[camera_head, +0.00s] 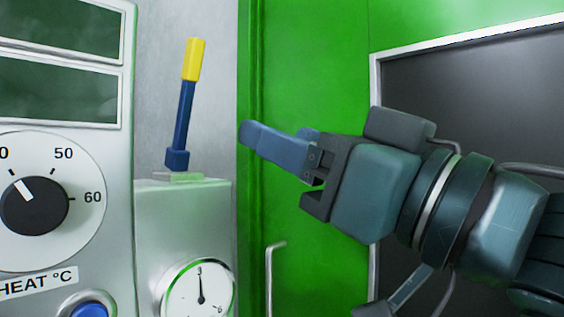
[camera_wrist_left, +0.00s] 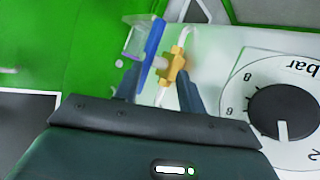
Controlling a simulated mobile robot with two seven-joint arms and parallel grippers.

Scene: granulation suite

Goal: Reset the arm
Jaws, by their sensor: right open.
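My right gripper (camera_head: 290,143) comes in from the right in the head view, its fingers pointing left. It is open and nothing shows between its jaws. An upright lever, slightly tilted, with a blue shaft and yellow tip (camera_head: 193,60), stands on a grey box (camera_head: 183,205) left of the gripper, with a clear gap between them. My left gripper (camera_wrist_left: 159,84) shows only in the left wrist view, its fingers apart. A yellow fitting (camera_wrist_left: 172,63) and a blue plate (camera_wrist_left: 151,55) appear between the fingers; whether they touch is unclear.
A control panel with a heat dial (camera_head: 34,206) and a blue button (camera_head: 90,311) is at the left. A round gauge (camera_head: 200,291) is on the grey box. A green door (camera_head: 310,60) with a handle (camera_head: 270,270) is behind. A bar dial (camera_wrist_left: 284,112) is right of my left gripper.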

